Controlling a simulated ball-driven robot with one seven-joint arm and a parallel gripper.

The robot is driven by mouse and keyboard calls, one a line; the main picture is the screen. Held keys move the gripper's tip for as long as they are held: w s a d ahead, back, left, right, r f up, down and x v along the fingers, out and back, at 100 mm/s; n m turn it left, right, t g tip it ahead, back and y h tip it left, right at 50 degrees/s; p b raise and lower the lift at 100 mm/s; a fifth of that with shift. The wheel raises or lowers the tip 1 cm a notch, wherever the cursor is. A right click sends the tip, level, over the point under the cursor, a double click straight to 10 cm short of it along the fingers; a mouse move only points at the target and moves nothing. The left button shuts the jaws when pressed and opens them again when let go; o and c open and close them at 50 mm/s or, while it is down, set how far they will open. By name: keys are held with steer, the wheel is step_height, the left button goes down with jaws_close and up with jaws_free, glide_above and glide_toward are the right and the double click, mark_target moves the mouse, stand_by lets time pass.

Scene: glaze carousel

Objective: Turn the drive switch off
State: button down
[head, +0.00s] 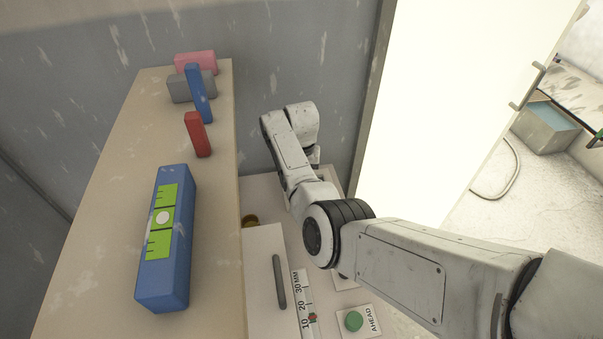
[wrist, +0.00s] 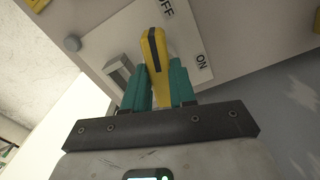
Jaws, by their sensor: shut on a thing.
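The drive switch is a yellow lever with a black stripe (wrist: 154,48) on a white plate (wrist: 184,38) marked OFF and ON in the wrist view. My gripper (wrist: 161,86) has its two teal fingers shut on the lever, one on each side. The lever's free end lies near the two labels; I cannot tell for sure which setting it is in. In the head view my arm reaches down to the panel, and the lever and fingers are hidden behind it.
A green button (head: 354,321) marked AHEAD and a millimetre scale (head: 304,300) sit near my arm. A grey handle (head: 279,282) is beside them. The shelf at left holds a blue level (head: 178,285), a red block (head: 197,135) and other blocks. A grey bracket (wrist: 117,70) is close to my fingers.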

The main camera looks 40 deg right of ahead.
steer(key=shift+r+n+p, duration=0.1)
steer(key=shift+n+p, duration=0.25)
steer(key=shift+n, duration=1.25)
steer(key=c, duration=0.9)
jaws_free()
step_height(320, 180, up, 11)
steer(key=shift+f+b, duration=0.15)
steer(key=shift+b, duration=0.2)
